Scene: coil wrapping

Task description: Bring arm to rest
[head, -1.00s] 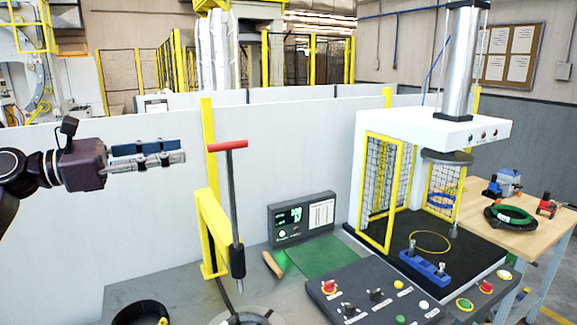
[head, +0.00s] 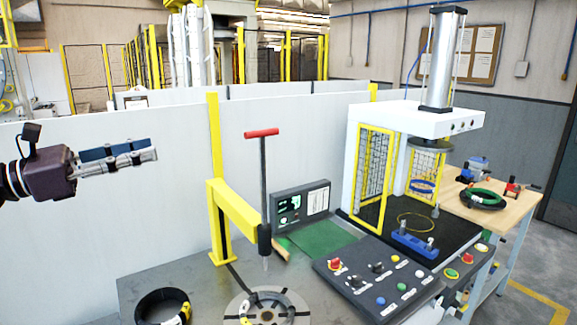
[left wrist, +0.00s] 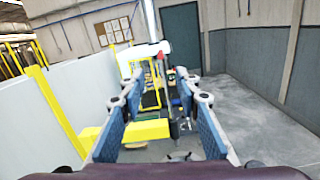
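My left gripper (head: 156,150) is raised at the left of the head view, in front of the white partition and clear of the bench. It is empty. In the left wrist view its two blue-padded fingers (left wrist: 160,98) stand wide apart with nothing touching them. My right arm and gripper are not in view.
A yellow post arm (head: 235,210) with a red T-handle (head: 261,133) stands beside a round metal fixture (head: 266,308). A black coil (head: 163,306) lies at the lower left. A caged press (head: 415,120) and control panel (head: 375,275) stand right. Space around the gripper is clear.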

